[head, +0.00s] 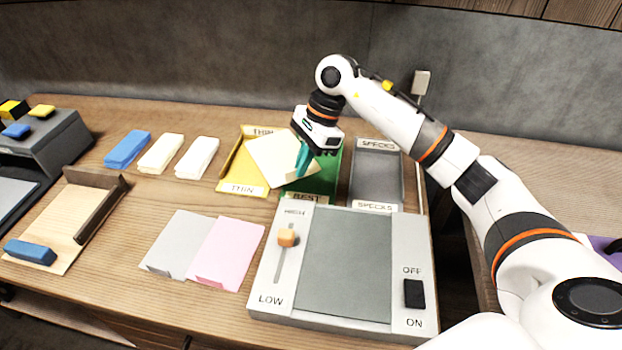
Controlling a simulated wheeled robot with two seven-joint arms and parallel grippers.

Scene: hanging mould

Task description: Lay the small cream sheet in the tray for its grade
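The small cream sheet (276,158) lies across the right part of the yellow THIN tray (229,176) and reaches over the left edge of the green BEST tray (325,182). My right gripper (302,163) points down at the sheet's right side, its teal fingers close together and apparently pinching the sheet. A cream corner shows just past the fingers, over the green tray. The arm and fingers hide part of the green tray. The grey SPECKS tray (376,175) is to the right and looks empty. My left gripper is out of view.
A light panel (347,262) with a slider and an OFF/ON switch stands in front of the trays. Grey (179,243) and pink (230,252) sheets lie left of it. Blue, cream and white blocks (160,153) sit left of the trays. A wooden board (55,225) is at far left.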

